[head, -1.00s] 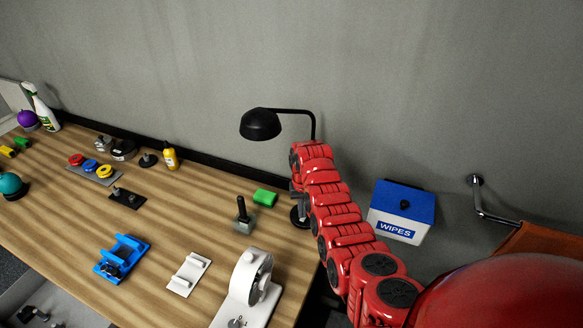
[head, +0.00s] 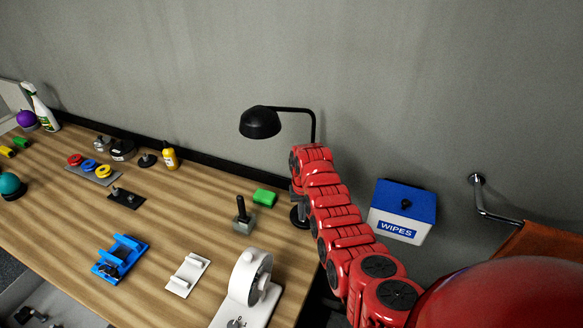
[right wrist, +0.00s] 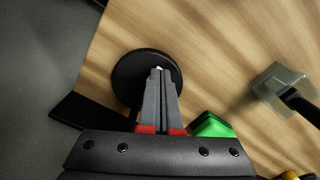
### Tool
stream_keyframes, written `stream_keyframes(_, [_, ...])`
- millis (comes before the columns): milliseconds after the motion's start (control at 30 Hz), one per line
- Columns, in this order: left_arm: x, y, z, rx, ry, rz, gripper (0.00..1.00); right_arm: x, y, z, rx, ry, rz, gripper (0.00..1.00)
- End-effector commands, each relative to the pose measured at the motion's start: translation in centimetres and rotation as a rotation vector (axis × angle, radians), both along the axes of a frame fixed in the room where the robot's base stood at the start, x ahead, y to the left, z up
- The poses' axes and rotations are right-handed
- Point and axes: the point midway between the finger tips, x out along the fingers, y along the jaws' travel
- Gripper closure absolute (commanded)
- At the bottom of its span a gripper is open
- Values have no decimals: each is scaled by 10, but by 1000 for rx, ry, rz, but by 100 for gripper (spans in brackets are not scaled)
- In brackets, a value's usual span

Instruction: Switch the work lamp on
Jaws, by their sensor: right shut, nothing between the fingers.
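The black work lamp (head: 260,123) stands at the back right of the wooden table, with a domed shade on a bent post. Its round base (head: 299,218) is partly hidden by my red right arm. In the right wrist view the lamp base (right wrist: 126,64) is a dark disc on the wood. My right gripper (right wrist: 161,71) is shut and empty, its fingertips over the disc beside a tiny pale spot. I cannot tell whether the tips touch it or whether the lamp is lit. My left gripper is not in view.
A green block (head: 265,197) and a grey block with a black handle (head: 244,217) stand close left of the lamp base. A white device (head: 248,285) is at the table's front right. A blue-and-white wipes box (head: 403,209) is right of my arm.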

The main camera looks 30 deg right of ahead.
Motion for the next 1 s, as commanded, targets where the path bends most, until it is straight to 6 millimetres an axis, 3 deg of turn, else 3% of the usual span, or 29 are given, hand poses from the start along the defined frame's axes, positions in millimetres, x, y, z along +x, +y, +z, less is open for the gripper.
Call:
stream_keyframes(567, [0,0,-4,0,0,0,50,0,0,-6,0,1,0,100])
stream_keyframes(1000, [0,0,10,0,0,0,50,0,0,30,0,0,0,100])
